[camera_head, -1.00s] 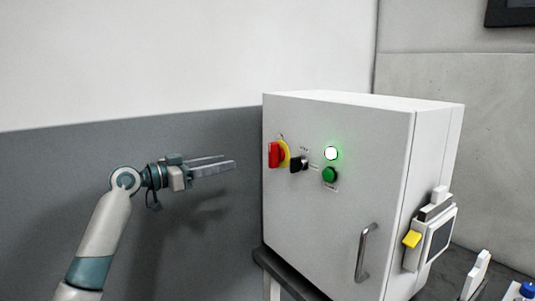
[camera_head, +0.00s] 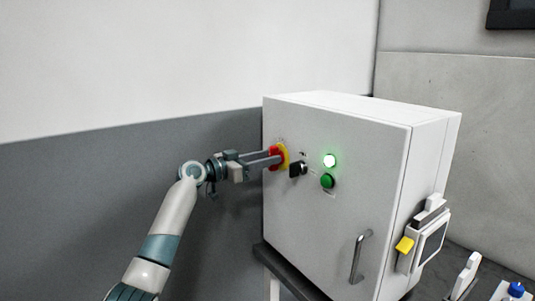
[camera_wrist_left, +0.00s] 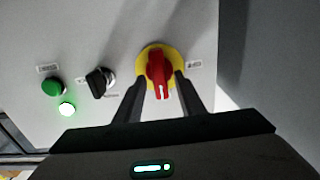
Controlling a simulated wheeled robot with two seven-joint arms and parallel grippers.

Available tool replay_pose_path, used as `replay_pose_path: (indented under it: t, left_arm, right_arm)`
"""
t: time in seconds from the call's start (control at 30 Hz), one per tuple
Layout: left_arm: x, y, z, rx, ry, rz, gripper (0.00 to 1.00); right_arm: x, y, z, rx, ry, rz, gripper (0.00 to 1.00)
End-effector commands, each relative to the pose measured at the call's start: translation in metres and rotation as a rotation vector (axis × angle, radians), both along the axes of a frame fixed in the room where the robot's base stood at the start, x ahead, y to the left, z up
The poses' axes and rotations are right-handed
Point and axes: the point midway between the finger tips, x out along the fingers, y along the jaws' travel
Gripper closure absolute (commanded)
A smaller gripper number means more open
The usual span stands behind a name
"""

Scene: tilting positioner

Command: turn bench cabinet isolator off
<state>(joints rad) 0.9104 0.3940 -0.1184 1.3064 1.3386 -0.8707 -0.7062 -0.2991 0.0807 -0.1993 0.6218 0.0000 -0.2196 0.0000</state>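The bench cabinet (camera_head: 330,215) is a white box with a red isolator handle (camera_head: 274,155) on a yellow plate at the upper left of its door. In the left wrist view the red handle (camera_wrist_left: 158,72) sits on its round yellow plate (camera_wrist_left: 144,54), with its white mark at the lower end in the picture. My left gripper (camera_head: 276,158) is at the isolator, fingers apart. In the left wrist view its fingertips (camera_wrist_left: 160,80) stand on both sides of the red handle; I cannot tell whether they touch it. My right gripper is not in view.
Beside the isolator are a black selector switch (camera_head: 298,169), a lit green-white lamp (camera_head: 329,160) and a green button (camera_head: 327,181). A door handle (camera_head: 360,256) sits lower right. A device with a yellow part (camera_head: 404,245) is on the cabinet's right side.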

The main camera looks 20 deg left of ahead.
Motion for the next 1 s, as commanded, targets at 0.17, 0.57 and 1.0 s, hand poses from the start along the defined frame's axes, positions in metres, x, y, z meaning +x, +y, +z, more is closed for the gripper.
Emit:
replay_pose_path:
  t: [0.17, 0.57, 1.0]
  left_arm:
    - [0.0052, -0.0038, 0.0003, 0.000, 0.000, 0.001, 0.64]
    - [0.0053, -0.0040, -0.0003, 0.001, -0.001, 0.001, 1.00]
    - [0.0054, -0.0035, -0.0010, -0.031, 0.025, 0.001, 1.00]
  right_arm:
    - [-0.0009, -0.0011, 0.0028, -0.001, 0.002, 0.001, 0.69]
    - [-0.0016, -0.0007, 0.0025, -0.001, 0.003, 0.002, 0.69]
    - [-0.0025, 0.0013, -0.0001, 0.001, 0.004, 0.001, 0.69]
